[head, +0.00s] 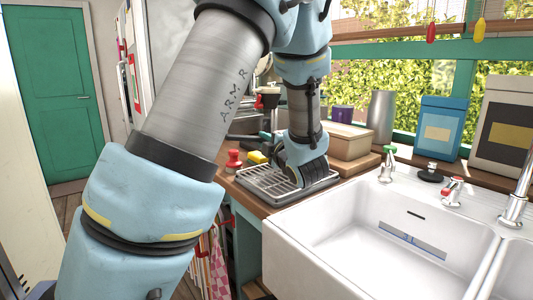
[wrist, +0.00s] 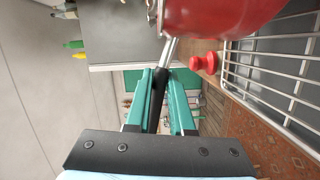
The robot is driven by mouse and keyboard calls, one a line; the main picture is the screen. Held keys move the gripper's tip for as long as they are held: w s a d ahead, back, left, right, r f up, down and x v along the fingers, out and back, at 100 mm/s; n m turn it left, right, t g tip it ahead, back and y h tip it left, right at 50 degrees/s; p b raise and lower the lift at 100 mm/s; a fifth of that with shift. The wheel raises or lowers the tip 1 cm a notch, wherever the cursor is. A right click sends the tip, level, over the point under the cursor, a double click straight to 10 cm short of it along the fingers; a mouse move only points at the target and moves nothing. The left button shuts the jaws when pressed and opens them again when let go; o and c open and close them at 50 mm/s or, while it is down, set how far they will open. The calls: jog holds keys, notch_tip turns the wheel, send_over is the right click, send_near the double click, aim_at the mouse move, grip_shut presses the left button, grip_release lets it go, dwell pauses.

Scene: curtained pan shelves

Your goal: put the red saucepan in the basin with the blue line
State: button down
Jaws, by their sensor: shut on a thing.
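The red saucepan (wrist: 228,15) fills the top of the wrist view, cut off by the frame edge. Its black handle (wrist: 158,98) lies between the two teal fingers of my gripper (wrist: 165,78), which is shut on it. In the head view my arm hides the saucepan; my wrist is over the drying rack (head: 262,188). I cannot tell whether the pan touches the rack. The white basin (head: 345,222) is to the right of the rack, with a blue line (head: 408,240) on its inner wall. The visible part of the basin is empty.
Taps (head: 387,165) line the basin's back edge. A second basin (head: 515,270) is at far right.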

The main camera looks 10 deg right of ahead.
jog(key=shift+f, duration=1.9)
jog(key=c, duration=0.8)
grip_release()
jog(key=shift+p, duration=0.45)
